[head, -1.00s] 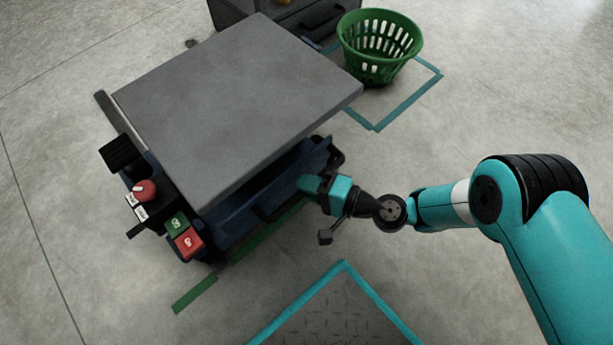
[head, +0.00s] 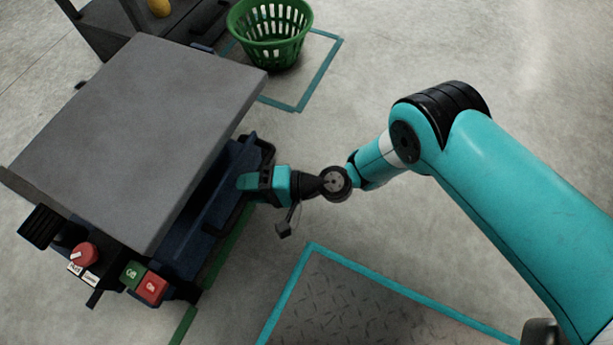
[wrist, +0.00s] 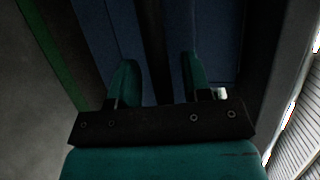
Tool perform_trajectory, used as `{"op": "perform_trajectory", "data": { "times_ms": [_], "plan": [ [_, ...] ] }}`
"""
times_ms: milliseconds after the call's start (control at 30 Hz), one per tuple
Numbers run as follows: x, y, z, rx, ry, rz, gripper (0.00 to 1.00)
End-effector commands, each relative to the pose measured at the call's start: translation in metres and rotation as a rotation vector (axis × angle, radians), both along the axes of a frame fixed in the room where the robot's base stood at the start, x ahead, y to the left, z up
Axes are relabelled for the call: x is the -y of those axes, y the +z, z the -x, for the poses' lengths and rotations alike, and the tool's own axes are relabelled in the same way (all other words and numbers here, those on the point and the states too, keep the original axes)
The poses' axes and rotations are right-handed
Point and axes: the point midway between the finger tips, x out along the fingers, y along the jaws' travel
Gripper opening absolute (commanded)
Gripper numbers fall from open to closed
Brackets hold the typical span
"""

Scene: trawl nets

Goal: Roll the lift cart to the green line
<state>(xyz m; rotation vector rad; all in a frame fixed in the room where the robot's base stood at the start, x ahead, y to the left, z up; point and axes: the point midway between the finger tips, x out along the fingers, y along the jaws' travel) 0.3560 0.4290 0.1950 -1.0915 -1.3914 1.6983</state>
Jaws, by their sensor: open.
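The lift cart (head: 145,135) has a flat grey top on a dark blue base and stands at the left of the head view. Its near end carries a red knob and green and red buttons. The green line (head: 183,325) runs on the floor along the cart's right side, partly hidden by the cart. It also shows at the left of the wrist view (wrist: 47,50). My gripper (head: 246,182) is open at the cart's right side, by a black bar (head: 268,160). In the wrist view, its fingers (wrist: 158,72) stand apart on either side of a dark strip.
A green basket (head: 270,35) stands in a teal floor outline (head: 325,75) behind the cart. A dark shelf unit (head: 105,30) with a yellow item is at the back left. A teal-edged metal plate (head: 350,305) lies at the front.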

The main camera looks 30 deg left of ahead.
Motion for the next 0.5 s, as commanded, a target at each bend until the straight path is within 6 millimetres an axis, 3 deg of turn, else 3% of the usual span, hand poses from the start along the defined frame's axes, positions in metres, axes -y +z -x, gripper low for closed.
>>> {"op": "perform_trajectory", "data": {
  "times_ms": [167, 500],
  "plan": [
    [0.016, 0.007, -0.009, -0.002, -0.005, 0.003, 0.44],
    [0.092, 0.025, -0.044, -0.005, -0.007, 0.003, 0.44]
  ]
}}
